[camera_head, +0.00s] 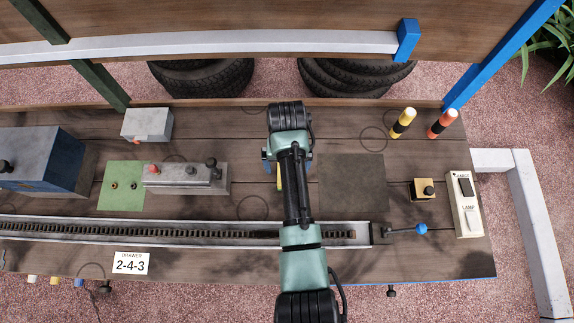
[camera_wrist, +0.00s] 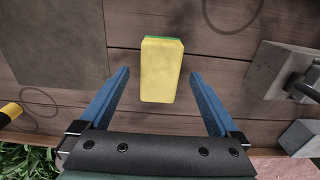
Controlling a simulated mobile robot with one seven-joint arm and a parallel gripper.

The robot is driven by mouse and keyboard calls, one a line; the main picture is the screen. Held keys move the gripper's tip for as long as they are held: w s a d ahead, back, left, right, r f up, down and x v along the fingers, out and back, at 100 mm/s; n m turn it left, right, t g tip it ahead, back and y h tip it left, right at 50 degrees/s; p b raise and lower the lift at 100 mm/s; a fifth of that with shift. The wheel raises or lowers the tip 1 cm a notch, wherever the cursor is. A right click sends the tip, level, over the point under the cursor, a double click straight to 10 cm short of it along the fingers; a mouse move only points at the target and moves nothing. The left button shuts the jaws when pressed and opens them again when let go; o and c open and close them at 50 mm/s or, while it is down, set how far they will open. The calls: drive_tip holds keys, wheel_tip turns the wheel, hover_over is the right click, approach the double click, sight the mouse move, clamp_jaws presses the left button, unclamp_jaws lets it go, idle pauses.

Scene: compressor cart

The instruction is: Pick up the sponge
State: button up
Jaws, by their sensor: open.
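The sponge (camera_wrist: 161,70) is a yellow block with a green layer showing at its far edge. It lies on the wooden bench top and shows whole in the wrist view. In the head view only a small yellow strip of the sponge (camera_head: 279,178) shows, mostly hidden by my arm. My gripper (camera_wrist: 160,80) is open, with its blue fingers on either side of the sponge and gaps to both. I cannot tell its height above the bench. In the head view my gripper's blue fingers partly show beside the wrist.
A grey metal block with knobs (camera_head: 187,178) stands left of the sponge. A dark square mat (camera_head: 352,183) lies to the right. A chain rail (camera_head: 150,231) runs along the front. Black-banded posts (camera_head: 403,122) and a lamp switch box (camera_head: 463,204) stand at the right.

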drive_tip(key=shift+f, duration=1.4)
drive_tip(key=c, duration=1.4)
wheel_tip(320, 180, up, 10)
drive_tip(key=shift+w+r, duration=0.1)
drive_tip(key=o, duration=0.6)
drive_tip(key=c, duration=0.5)
